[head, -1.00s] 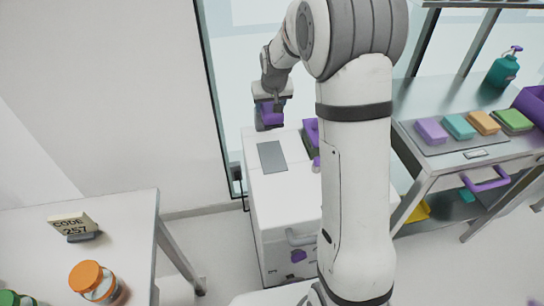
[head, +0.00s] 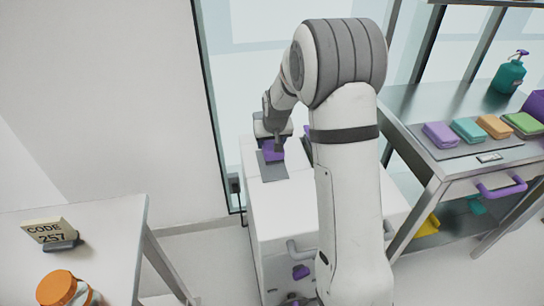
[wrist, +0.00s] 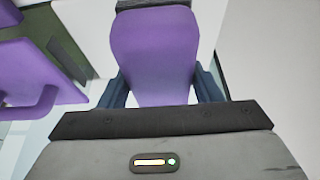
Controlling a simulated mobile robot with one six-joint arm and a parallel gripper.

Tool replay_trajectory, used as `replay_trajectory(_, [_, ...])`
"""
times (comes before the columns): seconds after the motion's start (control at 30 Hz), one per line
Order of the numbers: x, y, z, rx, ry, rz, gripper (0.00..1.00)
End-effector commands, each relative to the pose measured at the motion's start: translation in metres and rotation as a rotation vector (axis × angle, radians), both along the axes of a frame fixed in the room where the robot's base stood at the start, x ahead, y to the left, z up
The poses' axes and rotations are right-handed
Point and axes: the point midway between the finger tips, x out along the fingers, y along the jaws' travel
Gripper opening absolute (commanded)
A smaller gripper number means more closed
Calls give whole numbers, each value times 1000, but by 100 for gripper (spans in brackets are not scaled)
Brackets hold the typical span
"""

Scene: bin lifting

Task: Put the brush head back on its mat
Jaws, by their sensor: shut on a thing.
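The purple brush head (head: 273,152) is in my gripper (head: 272,147), over the white cabinet's top. In the wrist view the brush head (wrist: 155,55) sits between the two dark blue fingers of my gripper (wrist: 160,88), which is shut on it. The grey mat (head: 274,174) lies flat on the cabinet top. The brush head covers the mat's far part in the head view. I cannot tell whether it touches the mat or hangs just above it.
The white cabinet (head: 280,205) has a purple item with a handle (wrist: 40,75) close on the left in the wrist view. A white table (head: 105,225) with a code sign and orange-lidded jar stands left.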

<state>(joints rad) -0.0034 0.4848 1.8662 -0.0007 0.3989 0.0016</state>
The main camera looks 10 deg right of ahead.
Motion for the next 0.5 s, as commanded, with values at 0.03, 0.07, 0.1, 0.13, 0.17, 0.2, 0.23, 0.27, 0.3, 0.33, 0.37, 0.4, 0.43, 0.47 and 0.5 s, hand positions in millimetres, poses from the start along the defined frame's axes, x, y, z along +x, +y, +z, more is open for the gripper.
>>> replay_trajectory(0.03, [0, 0, -6, 0, 1, 0, 40])
replay_trajectory(0.07, [0, 0, -9, 0, 1, 0, 40])
replay_trajectory(0.1, [0, 0, -11, 0, 0, 0, 40])
replay_trajectory(0.13, [0, 0, -13, 0, 0, 0, 40])
replay_trajectory(0.17, [0, 0, -15, 0, 0, 0, 40])
replay_trajectory(0.2, [0, 0, -18, 0, 0, -1, 40])
replay_trajectory(0.23, [0, 0, -22, 0, 1, -1, 40])
replay_trajectory(0.27, [0, 0, -26, 0, 1, -1, 40])
replay_trajectory(0.3, [0, 0, -32, 0, 2, -1, 40])
replay_trajectory(0.33, [0, 0, -37, 0, 3, -1, 40])
replay_trajectory(0.37, [0, -1, -41, 0, 2, -1, 40])
replay_trajectory(0.4, [0, -1, -46, 0, 1, -1, 40])
replay_trajectory(0.43, [0, -1, -48, 0, 1, -1, 40])
replay_trajectory(0.47, [0, -1, -50, 0, 0, -1, 40])
replay_trajectory(0.5, [0, -1, -50, 0, -1, -1, 40])
